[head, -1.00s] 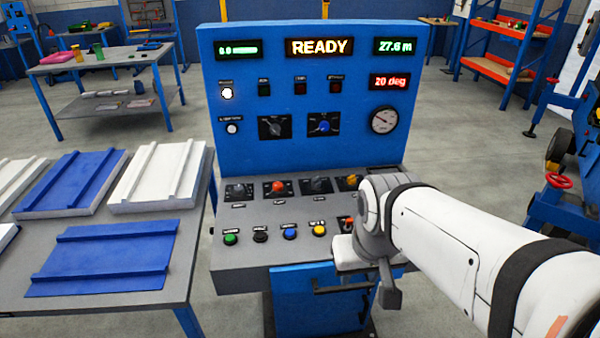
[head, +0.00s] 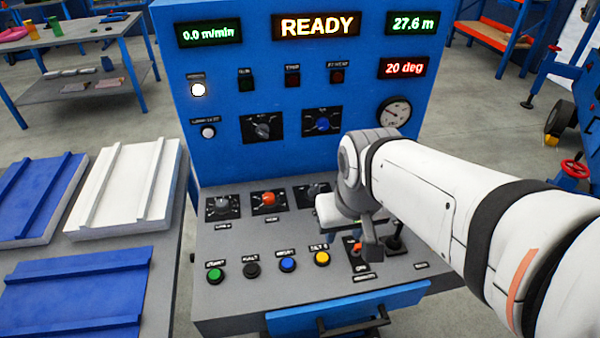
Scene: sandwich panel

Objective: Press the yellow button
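The yellow button (head: 321,258) is the rightmost of a row of round buttons on the sloping grey desk of the blue console (head: 356,165). To its left are a blue button (head: 287,264), a black button (head: 252,269) and a green button (head: 215,275). My gripper (head: 369,246) points down over the desk, to the right of the yellow button and apart from it in the picture. Its fingers are partly hidden by the wrist, so I cannot tell whether it is open or shut.
An orange-tipped switch (head: 356,247) and a black lever (head: 394,238) lie right of the button, close to my gripper. Several knobs, one with an orange cap (head: 268,198), stand behind the button row. The display (head: 316,26) reads READY. A table (head: 170,275) with panels stands left.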

